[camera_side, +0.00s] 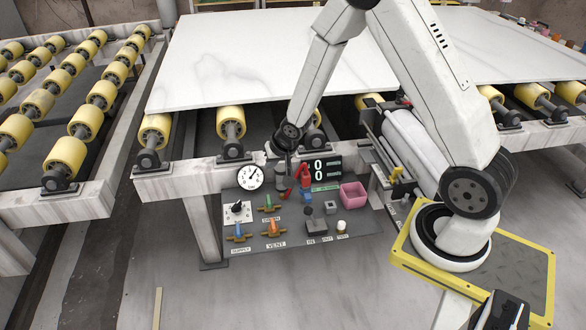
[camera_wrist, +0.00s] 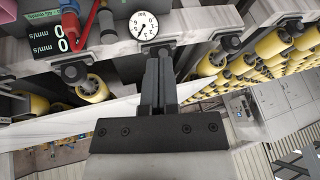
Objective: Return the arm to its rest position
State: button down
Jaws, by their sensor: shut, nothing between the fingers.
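My gripper (camera_side: 288,168) is at the front edge of the roller frame, just above the control panel, between the round dial gauge (camera_side: 250,177) and the red-and-blue fitting (camera_side: 304,182). In the wrist view its two dark fingers (camera_wrist: 158,56) are together with nothing held between them. There the gauge (camera_wrist: 143,26) shows just beyond the fingertips, with the red-and-blue fitting (camera_wrist: 72,22) to the left. In the side view the gripper is small and partly merges with dark parts behind it, so I cannot tell whether it touches anything.
A white stone slab (camera_side: 230,60) lies on yellow rollers behind my gripper. The control panel (camera_side: 300,228) below carries several valves and knobs, a digital display (camera_side: 321,168) and a pink bin (camera_side: 354,195). Another roller conveyor (camera_side: 66,158) stands at left.

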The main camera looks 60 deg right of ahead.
jog(key=s+a+r+n+g, duration=0.1)
jog(key=s+a+r+n, duration=0.2)
jog(key=s, duration=0.5)
jog(key=s+a+r+n+g, duration=0.2)
jog(key=s+a+r+n, duration=0.1)
jog(key=s+a+r, duration=0.2)
jog(key=s+r, duration=0.2)
jog(key=s, duration=0.1)
jog(key=shift+s+r+n+y, duration=0.3)
jog(key=shift+s+r+n, duration=0.05)
jog(key=shift+r+n, duration=0.05)
